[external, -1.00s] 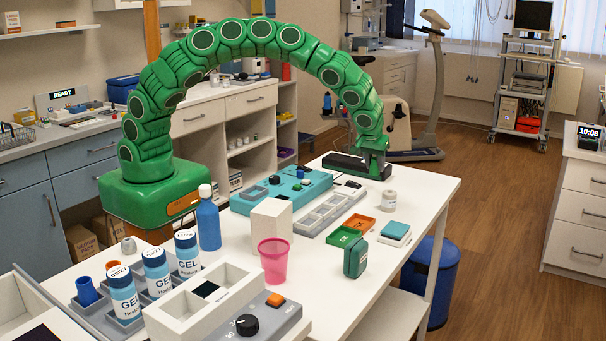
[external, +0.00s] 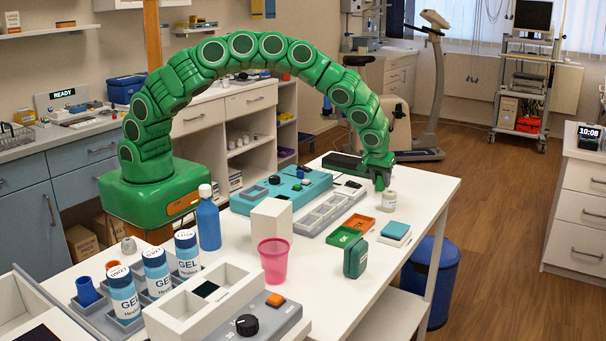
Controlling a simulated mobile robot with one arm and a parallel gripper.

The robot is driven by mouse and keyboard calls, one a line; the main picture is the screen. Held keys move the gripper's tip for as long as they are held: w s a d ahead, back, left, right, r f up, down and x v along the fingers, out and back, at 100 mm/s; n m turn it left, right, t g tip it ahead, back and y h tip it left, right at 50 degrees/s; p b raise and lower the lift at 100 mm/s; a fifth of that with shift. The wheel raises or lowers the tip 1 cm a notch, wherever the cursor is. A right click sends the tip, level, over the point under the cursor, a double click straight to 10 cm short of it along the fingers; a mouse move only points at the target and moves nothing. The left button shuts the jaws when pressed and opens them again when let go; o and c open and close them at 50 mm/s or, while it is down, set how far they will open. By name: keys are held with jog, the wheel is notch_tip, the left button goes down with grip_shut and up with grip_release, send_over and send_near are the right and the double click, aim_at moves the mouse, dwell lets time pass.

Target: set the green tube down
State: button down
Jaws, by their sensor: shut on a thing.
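My gripper (external: 378,171) is at the end of my green segmented arm, low over the far right part of the white table. It is shut on a small green piece, apparently the green tube (external: 379,184), which points down below it. The tube is small and partly hidden, and I cannot tell whether its lower end touches anything. A small white jar (external: 389,202) stands just right of it and below it in the picture.
A grey tray with compartments (external: 318,222) lies left of my gripper. Nearby are an orange tray (external: 360,222), a green tray (external: 343,238), a teal-topped block (external: 395,231), a dark green case (external: 355,258) and a pink cup (external: 273,262). The table (external: 432,187) is clear at the right.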

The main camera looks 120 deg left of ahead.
jog(key=c, duration=0.8)
grip_release()
jog(key=shift+f, duration=0.1)
jog(key=v, duration=1.2)
